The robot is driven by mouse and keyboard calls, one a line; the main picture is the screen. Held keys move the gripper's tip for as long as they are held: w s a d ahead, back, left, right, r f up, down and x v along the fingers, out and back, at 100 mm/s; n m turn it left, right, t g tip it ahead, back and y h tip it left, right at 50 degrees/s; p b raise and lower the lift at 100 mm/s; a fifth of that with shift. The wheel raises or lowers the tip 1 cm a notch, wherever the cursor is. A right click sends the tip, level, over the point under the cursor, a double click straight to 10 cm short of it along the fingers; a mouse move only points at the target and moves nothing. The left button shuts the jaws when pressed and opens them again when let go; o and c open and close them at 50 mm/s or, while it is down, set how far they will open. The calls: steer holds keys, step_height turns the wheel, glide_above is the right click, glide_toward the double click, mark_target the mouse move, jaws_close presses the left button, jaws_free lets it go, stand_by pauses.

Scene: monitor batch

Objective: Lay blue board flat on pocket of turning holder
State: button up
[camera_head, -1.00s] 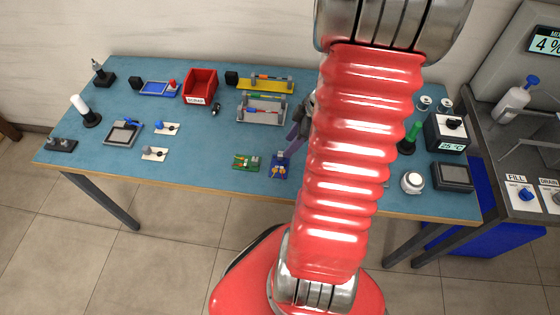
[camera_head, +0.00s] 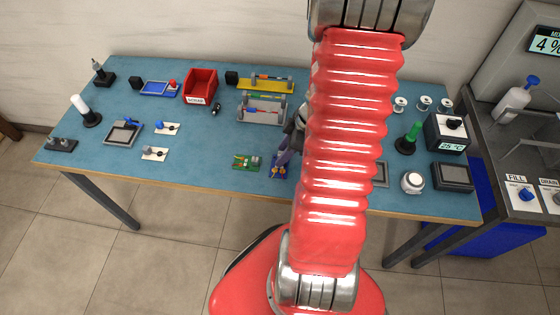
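The small blue board (camera_head: 275,172) lies near the table's front edge, right of a green board. My gripper (camera_head: 283,158) is low at the blue board's back right side, with purple-grey fingers. My red arm hides much of the gripper, and I cannot tell whether it touches the board or how far its fingers are apart. Behind stand two frames with end posts, a grey one (camera_head: 262,117) and a yellow-based one (camera_head: 262,90). I cannot tell which is the turning holder.
The green board (camera_head: 244,163) lies close to the left of the blue board. A red bin (camera_head: 200,86) stands farther back. A green-topped stand (camera_head: 408,140) and a white round jar (camera_head: 412,183) are on the right. The table's front middle-left (camera_head: 205,165) is clear.

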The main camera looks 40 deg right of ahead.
steer(key=shift+f, duration=0.1)
stand_by(0.5)
jaws_close()
stand_by(0.3)
